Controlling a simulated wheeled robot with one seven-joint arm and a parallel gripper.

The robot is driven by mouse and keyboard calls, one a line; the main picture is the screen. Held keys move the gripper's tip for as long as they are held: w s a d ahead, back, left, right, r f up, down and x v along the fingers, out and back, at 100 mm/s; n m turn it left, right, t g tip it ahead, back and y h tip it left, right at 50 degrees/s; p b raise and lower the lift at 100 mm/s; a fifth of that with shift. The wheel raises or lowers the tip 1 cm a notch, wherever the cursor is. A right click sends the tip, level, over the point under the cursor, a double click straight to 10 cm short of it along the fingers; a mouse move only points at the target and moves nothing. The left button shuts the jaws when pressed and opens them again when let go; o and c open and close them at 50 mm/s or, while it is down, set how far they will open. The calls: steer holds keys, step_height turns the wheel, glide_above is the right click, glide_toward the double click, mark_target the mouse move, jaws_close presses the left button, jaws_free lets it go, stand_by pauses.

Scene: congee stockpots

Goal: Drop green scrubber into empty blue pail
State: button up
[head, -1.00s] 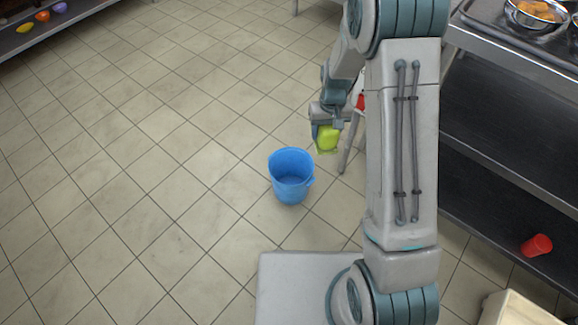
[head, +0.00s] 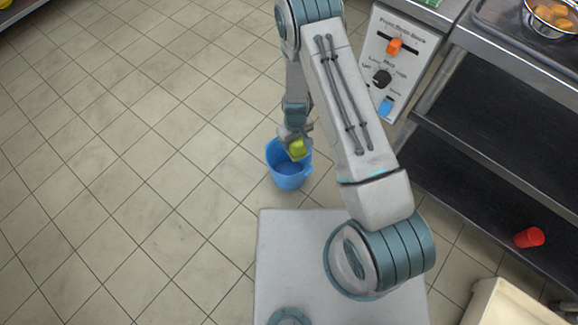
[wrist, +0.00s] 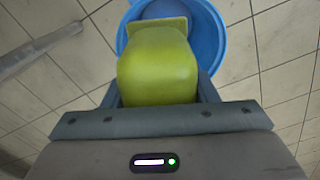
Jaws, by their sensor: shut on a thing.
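The green scrubber (head: 298,149) is held in my gripper (head: 296,140), which is shut on it. In the wrist view the scrubber (wrist: 158,68) sits between the fingers, its far end overlapping the pail's opening in the picture. The blue pail (head: 290,178) stands upright on the tiled floor. In the head view the scrubber overlaps the pail's rim and far inside. In the wrist view the pail (wrist: 211,40) is beyond the scrubber, partly hidden by it. The visible part of its inside looks empty. The exact height of the scrubber above the rim cannot be told.
A control panel (head: 392,62) with an orange slider, a black knob and a blue switch stands right of my arm. Steel shelving (head: 500,150) at the right holds a red cup (head: 529,237) low down. The floor (head: 130,170) left of the pail is clear.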

steer(key=shift+f+b, duration=0.9)
steer(key=shift+f, duration=1)
steer(key=o, duration=1)
steer(key=shift+o, duration=0.2)
steer(key=shift+r, duration=0.1)
step_height(320, 180, up, 14)
steer(key=p, duration=0.4)
